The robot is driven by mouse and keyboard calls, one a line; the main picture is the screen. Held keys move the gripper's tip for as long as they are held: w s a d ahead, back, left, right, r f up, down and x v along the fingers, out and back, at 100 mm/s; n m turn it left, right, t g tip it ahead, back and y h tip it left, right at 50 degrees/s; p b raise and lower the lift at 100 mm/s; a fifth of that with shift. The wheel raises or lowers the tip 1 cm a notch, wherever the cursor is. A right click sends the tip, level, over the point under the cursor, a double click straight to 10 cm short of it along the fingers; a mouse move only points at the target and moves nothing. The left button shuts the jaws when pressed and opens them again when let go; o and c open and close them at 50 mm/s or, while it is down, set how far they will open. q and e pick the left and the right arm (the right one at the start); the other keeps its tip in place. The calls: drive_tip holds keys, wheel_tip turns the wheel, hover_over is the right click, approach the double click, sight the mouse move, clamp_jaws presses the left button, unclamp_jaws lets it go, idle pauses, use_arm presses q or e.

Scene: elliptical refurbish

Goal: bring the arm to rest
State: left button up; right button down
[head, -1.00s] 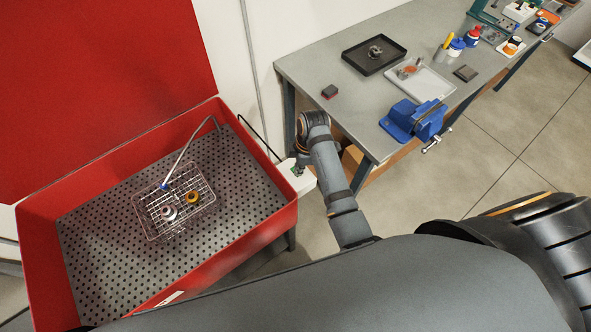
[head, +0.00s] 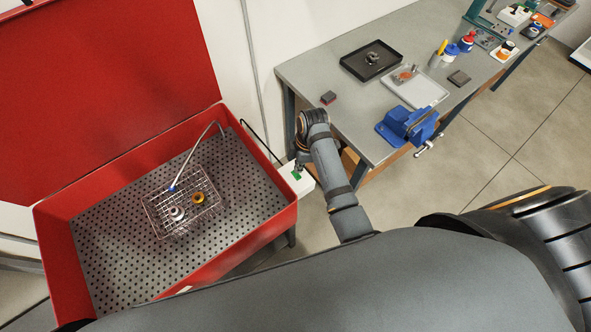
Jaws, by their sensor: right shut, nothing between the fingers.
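My right arm reaches up from the bottom of the head view and bends over at its wrist. My right gripper (head: 299,168) is small and dark at its end, pointing down. It is shut and empty, close above a white box (head: 302,187) with a green button (head: 296,176) at the red washer's right side. I cannot tell whether the fingertips touch the box. My left gripper is not in view.
The red washer basin (head: 250,232) with its raised lid (head: 110,90) holds a wire basket (head: 163,228) with small parts. The grey workbench (head: 310,72) carries a black tray (head: 350,66), a white tray (head: 432,98) and a blue vise (head: 405,125). Floor at right is clear.

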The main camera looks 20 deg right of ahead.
drive_tip(key=shift+r, duration=0.9)
